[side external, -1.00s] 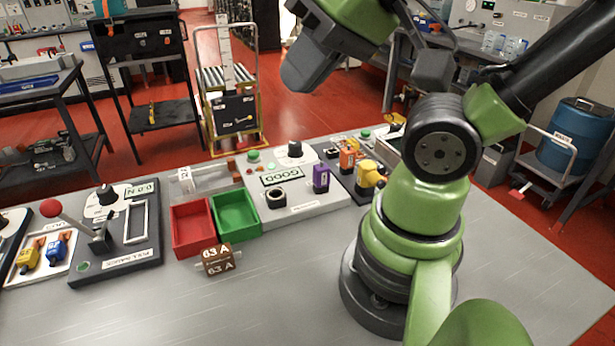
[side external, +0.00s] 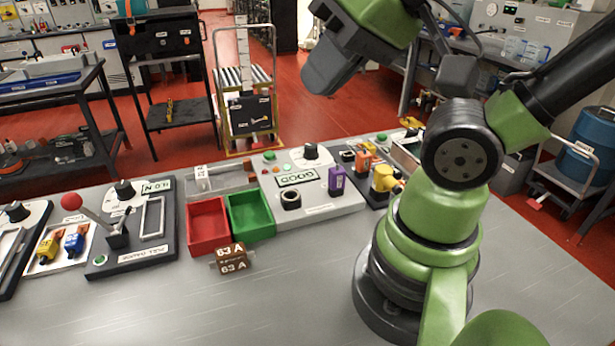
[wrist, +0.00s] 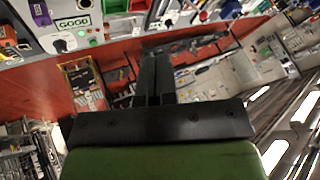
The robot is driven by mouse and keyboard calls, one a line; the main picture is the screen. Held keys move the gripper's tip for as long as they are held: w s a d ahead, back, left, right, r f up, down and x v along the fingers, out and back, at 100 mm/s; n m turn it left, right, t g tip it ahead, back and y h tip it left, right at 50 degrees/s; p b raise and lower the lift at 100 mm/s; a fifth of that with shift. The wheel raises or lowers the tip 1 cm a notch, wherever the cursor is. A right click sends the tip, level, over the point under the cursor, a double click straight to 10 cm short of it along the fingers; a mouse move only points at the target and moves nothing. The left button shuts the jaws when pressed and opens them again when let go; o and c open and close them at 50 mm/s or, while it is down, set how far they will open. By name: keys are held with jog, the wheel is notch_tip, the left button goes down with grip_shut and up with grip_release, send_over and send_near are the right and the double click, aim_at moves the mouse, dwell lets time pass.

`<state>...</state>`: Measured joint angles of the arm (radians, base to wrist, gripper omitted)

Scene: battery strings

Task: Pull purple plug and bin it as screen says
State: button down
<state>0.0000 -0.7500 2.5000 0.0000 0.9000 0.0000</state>
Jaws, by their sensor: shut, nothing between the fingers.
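The purple plug (side external: 337,180) stands upright on the right part of the light grey test panel (side external: 318,207) in the side external view. The panel's screen (side external: 297,178) reads GOOD; it also shows in the wrist view (wrist: 73,22). An open red bin (side external: 208,226) and an open green bin (side external: 251,216) sit side by side left of the panel; both look empty. My gripper (wrist: 155,54) is shut and empty in the wrist view, tilted toward the room, well away from the plug. Its fingertips are not clear in the side external view.
A brown block marked 63 A (side external: 232,259) lies in front of the bins. A dark panel with a red-knobbed lever (side external: 72,201) is at left. Orange and yellow plugs (side external: 384,178) stand right of the purple one.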

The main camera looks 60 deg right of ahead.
dwell(0.6)
jog(key=c, duration=1.2)
grip_release()
jog(key=shift+w+d, duration=0.1)
jog(key=shift+w, duration=0.05)
jog(key=shift+c, duration=0.2)
jog(key=o, duration=0.4)
jog(key=shift+m+g+h, duration=0.7)
jog(key=shift+g+h, duration=0.1)
jog(key=w+d+f, duration=0.2)
jog(key=w+d, duration=0.1)
jog(key=shift+d, duration=0.2)
jog(key=shift+o, duration=0.2)
jog(key=m+g, duration=0.4)
jog(key=g, duration=0.1)
send_over(337, 169)
jog(key=f, duration=1.4)
jog(key=shift+w+a+f, duration=0.1)
jog(key=shift+a+f, duration=0.05)
jog(key=shift+a, duration=0.05)
jog(key=shift+d+f+g, duration=0.2)
jog(key=shift+f+g, duration=0.1)
jog(key=shift+f, duration=4.5)
jog(key=shift+c, duration=0.2)
jog(key=c, duration=1)
